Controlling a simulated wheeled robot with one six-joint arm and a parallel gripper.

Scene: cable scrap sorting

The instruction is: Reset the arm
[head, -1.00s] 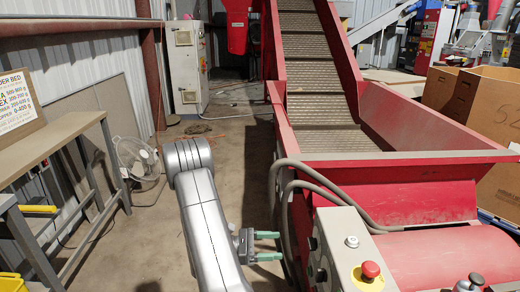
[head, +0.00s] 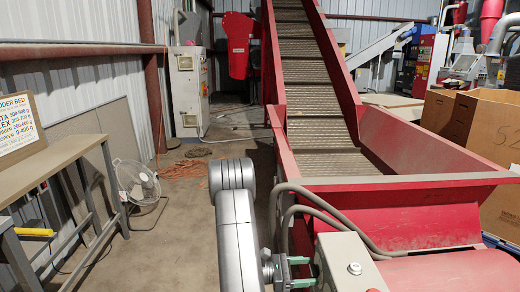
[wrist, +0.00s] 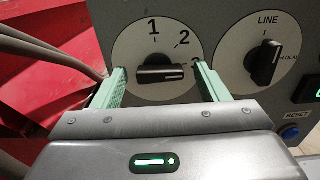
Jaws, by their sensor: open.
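My gripper (head: 304,272) is low in the head view, just left of the grey control box (head: 345,257) on the red conveyor. In the wrist view its two green fingers (wrist: 160,88) are open and apart, with nothing between them but a view of a black rotary knob (wrist: 161,74). The knob sits on a white dial marked 1, 2 and 3, and its handle lies level. I cannot tell whether a finger touches the dial. My grey arm (head: 238,225) reaches down the middle of the head view.
A second dial labelled LINE (wrist: 264,62) and a blue RESET button (wrist: 290,132) are on the same panel. Grey hoses (head: 310,195) loop beside the conveyor hopper (head: 410,205). A bench (head: 65,150) and a fan (head: 137,182) stand left.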

